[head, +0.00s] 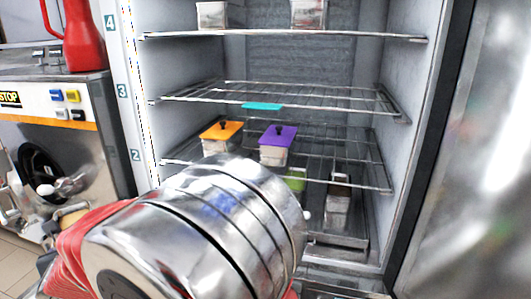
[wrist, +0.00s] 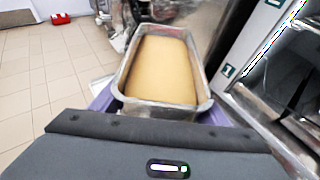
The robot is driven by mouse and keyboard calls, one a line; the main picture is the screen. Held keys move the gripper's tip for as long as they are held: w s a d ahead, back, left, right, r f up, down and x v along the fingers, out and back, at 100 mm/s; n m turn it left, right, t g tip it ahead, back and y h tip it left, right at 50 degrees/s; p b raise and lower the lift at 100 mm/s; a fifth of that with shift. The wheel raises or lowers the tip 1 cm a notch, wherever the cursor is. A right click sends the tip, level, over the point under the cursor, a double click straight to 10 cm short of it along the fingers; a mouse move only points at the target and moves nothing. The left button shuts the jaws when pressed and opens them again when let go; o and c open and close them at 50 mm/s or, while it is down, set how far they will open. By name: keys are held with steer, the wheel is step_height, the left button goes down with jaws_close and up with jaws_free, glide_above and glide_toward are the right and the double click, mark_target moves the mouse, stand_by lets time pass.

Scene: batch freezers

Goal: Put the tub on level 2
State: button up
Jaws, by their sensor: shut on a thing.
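In the wrist view my gripper (wrist: 160,112) is shut on an open metal tub (wrist: 206,92) filled with a pale yellow mass. The tub looks about level, outside the freezer. The held tub and my gripper's tips are hidden in the head view, behind my metal arm. The level 2 shelf (head: 375,182) is a wire rack beside the "2" label (head: 136,155). An orange-lidded tub (head: 217,147) and a purple-lidded tub (head: 273,156) stand on it, left of centre. Its right part looks bare; my arm hides part of its front left.
The level 3 rack (head: 330,97) above shows a flat teal patch (head: 262,106). Tubs stand on level 4 (head: 280,36). A green-lidded tub (head: 295,180) and a dark-lidded tub (head: 338,205) stand below level 2. The open door (head: 485,150) is at right, a machine (head: 60,130) at left.

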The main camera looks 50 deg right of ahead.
steer(key=shift+d+r, duration=0.15)
steer(key=shift+d, duration=0.2)
steer(key=shift+d+r, duration=0.1)
steer(key=shift+d, duration=0.1)
steer(key=s+d+r+m+g+h, duration=0.25)
steer(key=s+d+r, duration=0.3)
steer(key=d, duration=0.45)
steer(key=s+d+r+m+g+h, duration=0.2)
steer(key=s+d+r+m+h, duration=0.3)
steer(key=d, duration=0.4)
steer(key=s+d+m+g, duration=0.2)
steer(key=s+d, duration=0.1)
steer(key=s, duration=0.5)
steer(key=s+d+r+m+g+h, duration=0.1)
steer(key=s+d+m+g, duration=0.2)
steer(key=s, duration=0.6)
steer(key=s+d+m+g+h, duration=0.1)
steer(key=s+d+m+g, duration=0.1)
steer(key=s, duration=0.7)
steer(key=d+g, duration=0.1)
steer(key=d, duration=0.1)
steer(key=shift+d+r, duration=0.2)
steer(key=shift+d, duration=0.2)
steer(key=shift+s+h, duration=0.1)
steer(key=shift+h, duration=0.15)
